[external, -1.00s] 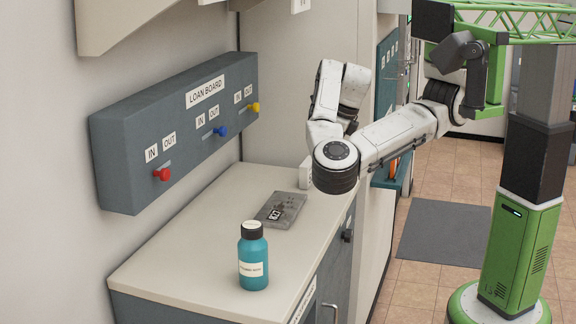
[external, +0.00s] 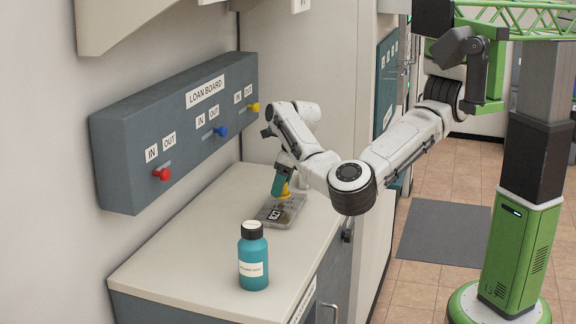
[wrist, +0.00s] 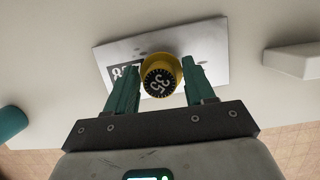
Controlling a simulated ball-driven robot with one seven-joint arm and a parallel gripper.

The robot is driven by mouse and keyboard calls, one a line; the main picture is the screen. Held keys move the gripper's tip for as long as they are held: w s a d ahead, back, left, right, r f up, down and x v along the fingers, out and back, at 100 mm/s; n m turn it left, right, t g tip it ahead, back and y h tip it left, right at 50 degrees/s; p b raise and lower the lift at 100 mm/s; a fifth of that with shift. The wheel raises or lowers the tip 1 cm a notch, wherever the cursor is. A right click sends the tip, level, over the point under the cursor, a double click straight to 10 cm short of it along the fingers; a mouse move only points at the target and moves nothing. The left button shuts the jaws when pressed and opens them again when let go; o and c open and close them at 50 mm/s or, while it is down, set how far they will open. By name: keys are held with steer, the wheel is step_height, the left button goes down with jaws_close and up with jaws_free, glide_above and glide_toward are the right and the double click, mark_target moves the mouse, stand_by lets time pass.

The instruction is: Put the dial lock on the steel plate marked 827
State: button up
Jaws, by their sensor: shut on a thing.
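The dial lock (wrist: 160,79) is yellow with a black numbered dial. My gripper (wrist: 160,88) is shut on it, with one teal finger on each side. In the external view my gripper (external: 281,188) points down at the counter, and the yellow lock (external: 285,192) shows at its tip. The steel plate (wrist: 208,58) lies flat on the counter behind the lock in the wrist view, its black-and-white number label partly hidden by a finger. In the external view the plate (external: 272,217) is under the lock. I cannot tell whether the lock touches the plate.
A teal bottle with a black cap (external: 253,258) stands nearer on the counter (external: 195,245). The loan board (external: 170,130) with red, blue and yellow knobs is on the wall to the left. A white block (wrist: 292,60) lies right of the plate. The front left counter is clear.

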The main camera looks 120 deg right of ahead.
steer(key=shift+w+f, duration=0.1)
steer(key=shift+f, duration=1.5)
steer(key=shift+f, duration=0.2)
steer(key=o, duration=1.1)
steer(key=shift+c, duration=0.2)
steer(key=shift+r, duration=0.2)
steer(key=v, duration=1.2)
